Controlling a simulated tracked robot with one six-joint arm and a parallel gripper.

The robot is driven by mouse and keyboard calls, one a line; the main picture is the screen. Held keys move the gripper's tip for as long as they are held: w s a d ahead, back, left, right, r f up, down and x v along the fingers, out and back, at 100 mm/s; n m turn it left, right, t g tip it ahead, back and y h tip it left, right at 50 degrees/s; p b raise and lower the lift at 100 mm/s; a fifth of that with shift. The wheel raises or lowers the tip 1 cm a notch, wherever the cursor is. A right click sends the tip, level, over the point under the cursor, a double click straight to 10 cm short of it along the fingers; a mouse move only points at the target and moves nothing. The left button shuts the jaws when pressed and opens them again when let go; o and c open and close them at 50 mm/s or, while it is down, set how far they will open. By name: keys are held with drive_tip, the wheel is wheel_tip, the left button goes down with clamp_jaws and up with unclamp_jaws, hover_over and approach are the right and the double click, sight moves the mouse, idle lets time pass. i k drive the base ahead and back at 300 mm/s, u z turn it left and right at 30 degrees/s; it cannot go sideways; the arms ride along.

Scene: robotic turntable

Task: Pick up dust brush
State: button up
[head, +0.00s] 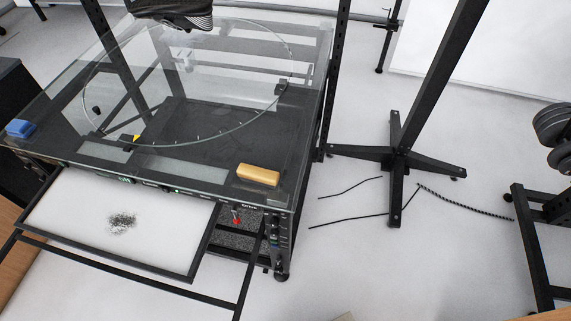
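A tan, rounded oblong block (258,174), which looks like the dust brush, lies at the front right corner of the glass-topped table (200,152). Its bristles cannot be seen from here. My gripper is not in view, and nothing is touching the block.
A blue block (20,128) lies at the table's left edge. A dark striped object (175,12) is at the back, cut off by the frame. A white tray (70,205) with dark specks juts out below the front edge. A black stand (397,155) and loose cables are at right.

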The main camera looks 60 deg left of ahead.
sight(266, 177)
drive_tip(key=u, duration=0.05)
drive_tip(key=i, duration=0.3)
drive_tip(key=u, duration=3.55)
drive_tip(key=i, duration=0.5)
drive_tip(key=u, duration=0.05)
